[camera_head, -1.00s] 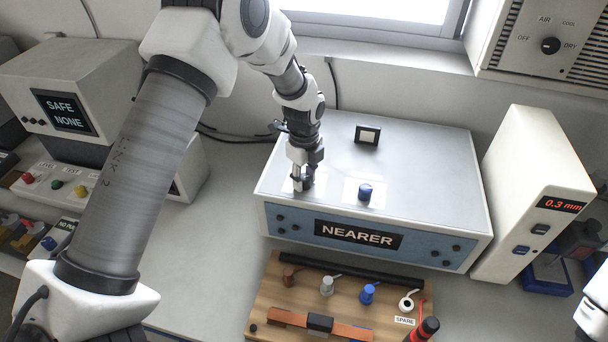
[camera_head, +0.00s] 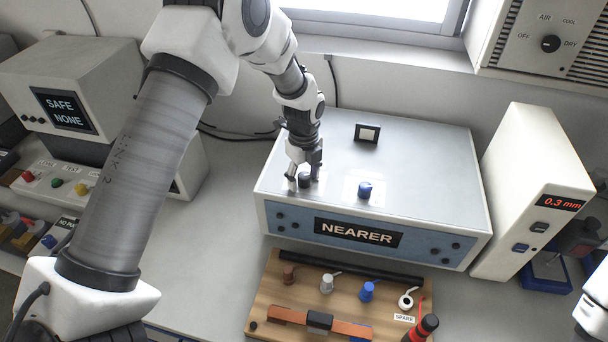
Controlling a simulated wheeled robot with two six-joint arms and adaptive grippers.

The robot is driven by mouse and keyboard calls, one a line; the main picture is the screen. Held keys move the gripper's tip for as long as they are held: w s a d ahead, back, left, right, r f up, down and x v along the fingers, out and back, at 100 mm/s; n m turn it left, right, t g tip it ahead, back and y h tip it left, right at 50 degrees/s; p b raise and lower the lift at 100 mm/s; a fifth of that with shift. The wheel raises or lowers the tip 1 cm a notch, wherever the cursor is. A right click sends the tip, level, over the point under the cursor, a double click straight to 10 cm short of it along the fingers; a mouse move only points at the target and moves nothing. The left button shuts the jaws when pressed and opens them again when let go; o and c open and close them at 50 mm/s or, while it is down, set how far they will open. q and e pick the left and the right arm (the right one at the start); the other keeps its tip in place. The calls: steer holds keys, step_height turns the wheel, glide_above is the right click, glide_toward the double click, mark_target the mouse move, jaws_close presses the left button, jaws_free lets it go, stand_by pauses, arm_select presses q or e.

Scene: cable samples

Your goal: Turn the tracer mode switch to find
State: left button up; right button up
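A grey box with a blue front panel and a display reading NEARER (camera_head: 357,233) stands in the middle of the bench. Two knobs are on its top: a dark one (camera_head: 305,181) at the left and a blue one (camera_head: 365,190) to its right, each on a pale plate. I cannot read any mode labels, nor tell which knob is the tracer mode switch. My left gripper (camera_head: 304,180) points down over the left knob, its fingers apart on either side of it. Whether they touch the knob is unclear. My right gripper is out of view.
A wooden board (camera_head: 265,290) with several cable samples lies in front of the box. A red and black tool (camera_head: 425,327) is at its right end. A white unit reading 0.3 mm (camera_head: 530,190) stands at right, a SAFE NONE unit (camera_head: 65,110) at left.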

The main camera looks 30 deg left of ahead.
mark_target(304, 175)
arm_select(q)
steer(key=shift+r, duration=0.2)
step_height(304, 175, up, 12)
steer(key=shift+f, duration=0.15)
stand_by(0.5)
